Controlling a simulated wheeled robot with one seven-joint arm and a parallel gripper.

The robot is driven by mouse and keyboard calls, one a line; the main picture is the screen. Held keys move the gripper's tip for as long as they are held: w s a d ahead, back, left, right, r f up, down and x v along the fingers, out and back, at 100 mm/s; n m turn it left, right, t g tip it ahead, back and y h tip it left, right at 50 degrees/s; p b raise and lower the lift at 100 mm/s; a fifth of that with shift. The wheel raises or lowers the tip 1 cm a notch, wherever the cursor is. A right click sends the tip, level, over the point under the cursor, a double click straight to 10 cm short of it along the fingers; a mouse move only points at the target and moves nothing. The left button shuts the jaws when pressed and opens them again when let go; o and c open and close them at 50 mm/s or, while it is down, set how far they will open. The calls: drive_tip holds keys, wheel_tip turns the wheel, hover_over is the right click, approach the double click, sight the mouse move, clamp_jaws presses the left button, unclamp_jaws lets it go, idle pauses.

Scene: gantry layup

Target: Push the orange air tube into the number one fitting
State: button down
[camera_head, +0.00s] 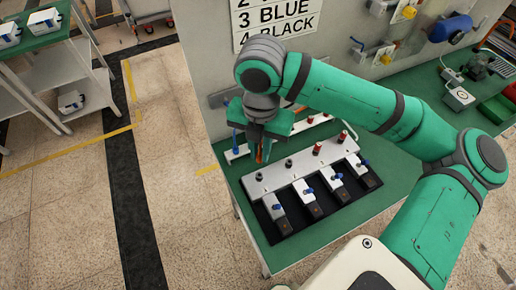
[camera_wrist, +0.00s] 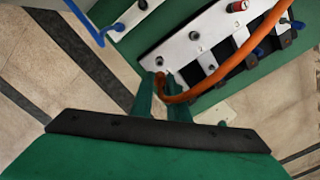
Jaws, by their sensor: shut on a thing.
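My gripper (camera_head: 262,150) is shut on the orange air tube (camera_head: 260,154) and holds it above the left end of the white fitting block (camera_head: 308,170). In the wrist view the fingertips (camera_wrist: 163,84) pinch the orange tube (camera_wrist: 226,85) near its end, and the rest curves away up and right. A dark, bare fitting (camera_head: 259,176) stands just below the gripper at the block's left end; it shows near the fingertips in the wrist view (camera_wrist: 159,61). Contact between tube end and fitting cannot be told.
Another bare fitting (camera_head: 289,163) and two red-topped fittings (camera_head: 316,149) continue the row rightward. Blue-handled valves (camera_head: 308,191) line the front. A rear rail (camera_head: 280,136) holds a blue tube (camera_head: 235,142) at its left.

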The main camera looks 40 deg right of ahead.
sight(260, 162)
drive_tip(key=shift+f, duration=2.9)
drive_tip(key=shift+f, duration=1.35)
drive_tip(key=c, duration=1.6)
unclamp_jaws()
drive_tip(key=shift+c, duration=0.2)
wheel_tip(260, 162, up, 11)
drive_tip(key=shift+f, duration=0.1)
